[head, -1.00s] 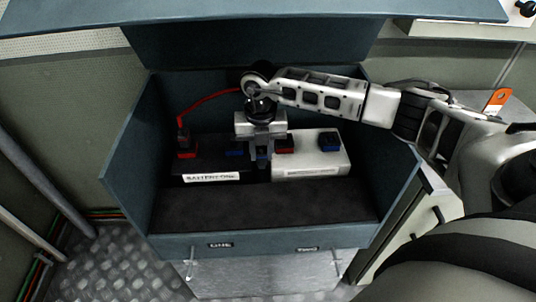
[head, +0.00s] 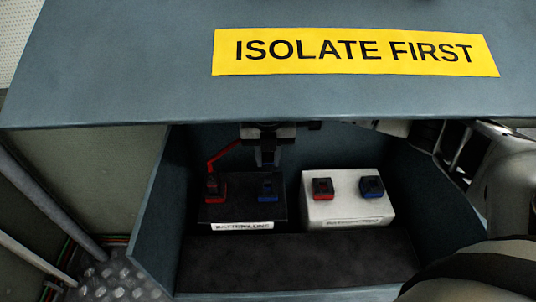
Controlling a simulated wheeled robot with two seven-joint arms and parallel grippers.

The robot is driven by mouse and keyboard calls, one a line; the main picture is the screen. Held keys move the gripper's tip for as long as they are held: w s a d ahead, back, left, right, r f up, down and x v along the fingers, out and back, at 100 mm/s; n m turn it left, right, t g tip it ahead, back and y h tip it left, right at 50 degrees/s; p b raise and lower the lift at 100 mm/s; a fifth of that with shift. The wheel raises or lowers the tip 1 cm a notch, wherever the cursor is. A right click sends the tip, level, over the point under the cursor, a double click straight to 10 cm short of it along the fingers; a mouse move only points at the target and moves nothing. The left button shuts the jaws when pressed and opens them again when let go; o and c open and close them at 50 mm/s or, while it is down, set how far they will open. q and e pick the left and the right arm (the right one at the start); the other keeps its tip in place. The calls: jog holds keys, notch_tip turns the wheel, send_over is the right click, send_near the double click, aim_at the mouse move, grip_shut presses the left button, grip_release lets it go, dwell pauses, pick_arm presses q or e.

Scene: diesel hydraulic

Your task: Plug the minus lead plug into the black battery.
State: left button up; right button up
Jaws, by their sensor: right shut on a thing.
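The black battery (head: 240,212) stands in the left half of the open box, with a red socket on its left and a blue socket (head: 268,188) on its right. A red lead runs to a plug (head: 212,183) at the red socket. The lid hides the upper gripper and most of the arm. My left gripper is not in view.
A white battery (head: 347,208) with a red socket (head: 322,188) and a blue socket (head: 371,187) stands to the right. The lid (head: 130,70) with a yellow ISOLATE FIRST sign (head: 355,52) overhangs the box. The dark box floor (head: 290,260) in front is clear.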

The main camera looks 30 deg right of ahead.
aim_at(268, 170)
jog(key=shift+f+b, duration=1.5)
jog(key=shift+f, duration=0.55)
jog(key=shift+f+b, duration=0.3)
jog(key=shift+f, duration=0.15)
pick_arm(q)
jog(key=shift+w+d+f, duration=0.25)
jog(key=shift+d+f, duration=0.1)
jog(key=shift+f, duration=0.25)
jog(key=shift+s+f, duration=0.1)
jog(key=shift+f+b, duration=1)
jog(key=shift+b, duration=0.05)
pick_arm(e)
jog(key=shift+f, duration=1.55)
jog(key=o, duration=1)
jog(key=shift+o, duration=0.2)
